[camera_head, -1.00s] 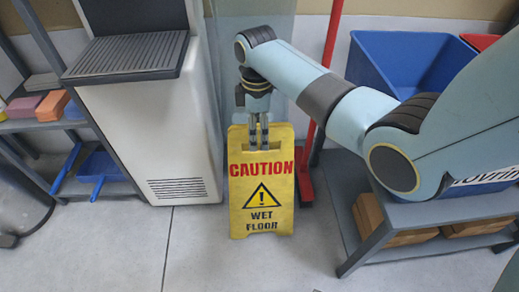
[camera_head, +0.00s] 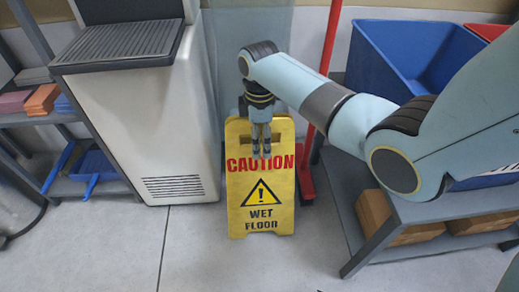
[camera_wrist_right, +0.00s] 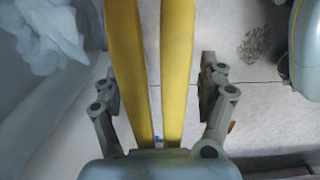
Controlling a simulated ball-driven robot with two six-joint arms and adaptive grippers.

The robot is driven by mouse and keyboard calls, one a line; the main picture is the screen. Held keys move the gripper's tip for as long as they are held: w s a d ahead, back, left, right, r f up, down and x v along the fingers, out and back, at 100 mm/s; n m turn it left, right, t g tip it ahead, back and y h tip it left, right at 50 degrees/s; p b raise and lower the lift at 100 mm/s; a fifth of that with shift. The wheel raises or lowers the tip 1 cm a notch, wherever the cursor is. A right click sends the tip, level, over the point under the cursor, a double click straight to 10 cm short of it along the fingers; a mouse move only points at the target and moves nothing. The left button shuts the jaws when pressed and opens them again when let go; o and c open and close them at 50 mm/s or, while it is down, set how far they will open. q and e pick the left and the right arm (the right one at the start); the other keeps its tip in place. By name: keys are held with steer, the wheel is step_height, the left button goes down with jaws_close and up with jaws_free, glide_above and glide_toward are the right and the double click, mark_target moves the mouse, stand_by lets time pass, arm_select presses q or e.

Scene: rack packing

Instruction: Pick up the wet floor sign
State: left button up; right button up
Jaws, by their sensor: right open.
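The yellow wet floor sign (camera_head: 261,190) stands upright on the grey floor, its red CAUTION lettering and black warning triangle facing me. My right gripper (camera_head: 261,152) points down at the sign's top edge, its fingers overlapping the upper part of the sign in the head view. In the right wrist view, the sign's two yellow panels (camera_wrist_right: 125,60) run between the spread fingers of the right gripper (camera_wrist_right: 158,78). A gap shows between each finger and the panels. The right gripper is open and holds nothing. My left gripper is not in view.
A white cabinet (camera_head: 160,120) with a dark grille stands close left of the sign. A red pole with a red foot (camera_head: 305,178) stands close right. A grey shelf (camera_head: 350,205) with a blue bin (camera_head: 385,60) and boxes is further right. The floor in front is clear.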

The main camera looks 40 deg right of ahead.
steer(key=shift+c, duration=0.3)
jaws_close()
steer(key=shift+r, duration=0.15)
stand_by(0.3)
